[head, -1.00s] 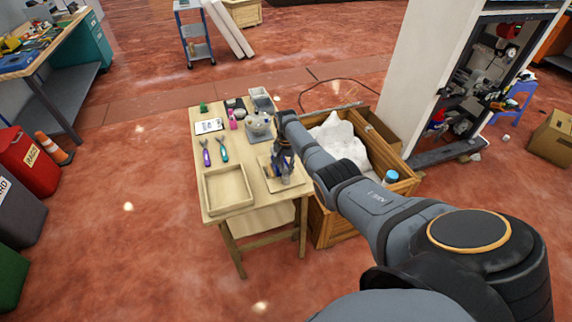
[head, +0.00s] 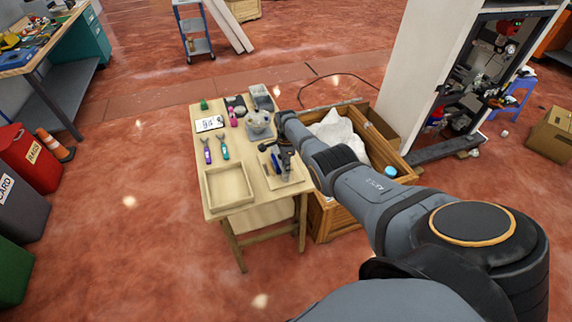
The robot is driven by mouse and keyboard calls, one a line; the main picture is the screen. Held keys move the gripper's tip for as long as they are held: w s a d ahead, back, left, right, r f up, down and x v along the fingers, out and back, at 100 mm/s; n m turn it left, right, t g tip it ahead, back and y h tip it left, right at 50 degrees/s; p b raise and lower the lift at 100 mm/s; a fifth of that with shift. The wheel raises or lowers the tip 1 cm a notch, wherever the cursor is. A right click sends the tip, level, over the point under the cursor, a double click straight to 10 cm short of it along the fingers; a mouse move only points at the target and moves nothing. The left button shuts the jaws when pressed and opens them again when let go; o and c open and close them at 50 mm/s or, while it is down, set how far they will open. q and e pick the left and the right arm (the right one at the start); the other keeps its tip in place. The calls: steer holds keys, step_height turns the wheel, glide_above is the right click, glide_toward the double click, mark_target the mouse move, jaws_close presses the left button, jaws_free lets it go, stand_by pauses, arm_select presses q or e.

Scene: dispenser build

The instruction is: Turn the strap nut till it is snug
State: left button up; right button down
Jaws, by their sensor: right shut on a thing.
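My right arm reaches in from the lower right to the small wooden work table (head: 232,225). My right gripper (head: 276,164) is low over the pale square board (head: 293,180) at the table's right side. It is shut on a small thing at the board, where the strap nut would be. The nut itself is hidden by the gripper and too small to make out. Dark and blue parts show around the fingers; I cannot tell them fully apart. My left gripper is not in view.
A shallow wooden tray (head: 229,184) sits at the table's near left. Purple pliers (head: 207,150) and teal pliers (head: 224,148) lie behind it. A grey pot (head: 259,121) and a grey bin (head: 261,97) stand farther back. A wooden crate (head: 335,216) stands right of the table.

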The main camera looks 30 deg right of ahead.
steer(key=m, duration=0.4)
steer(key=shift+m, duration=0.7)
steer(key=c, duration=1.2)
jaws_free()
steer(key=shift+r, duration=0.15)
step_height(320, 180, up, 12)
